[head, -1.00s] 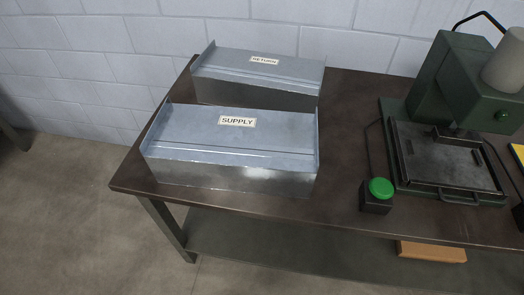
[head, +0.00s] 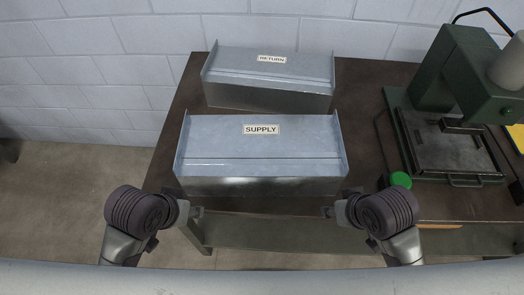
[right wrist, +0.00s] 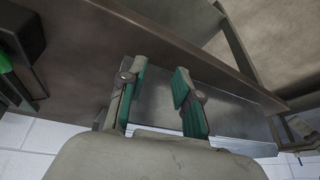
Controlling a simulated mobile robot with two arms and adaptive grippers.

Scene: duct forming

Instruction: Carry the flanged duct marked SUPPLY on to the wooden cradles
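The flanged duct marked SUPPLY (head: 225,135) is a grey sheet-metal box with an upright flange at each end. It lies along the front of the dark table. My left gripper (head: 198,212) is just in front of its lower left end, and how far its fingers are apart is too small to tell. My right gripper (head: 327,211) is in front of its lower right end. In the right wrist view, the right gripper (right wrist: 158,70) has its green-padded fingers apart, with the duct's metal (right wrist: 240,118) close beyond them. Contact cannot be told. No wooden cradles show.
A second duct marked RETURN (head: 225,62) lies close behind on the table (head: 365,125). A green press (head: 455,80) with a plate stands at right, with a green button (head: 400,180) in front of it. A block wall (head: 100,70) is behind.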

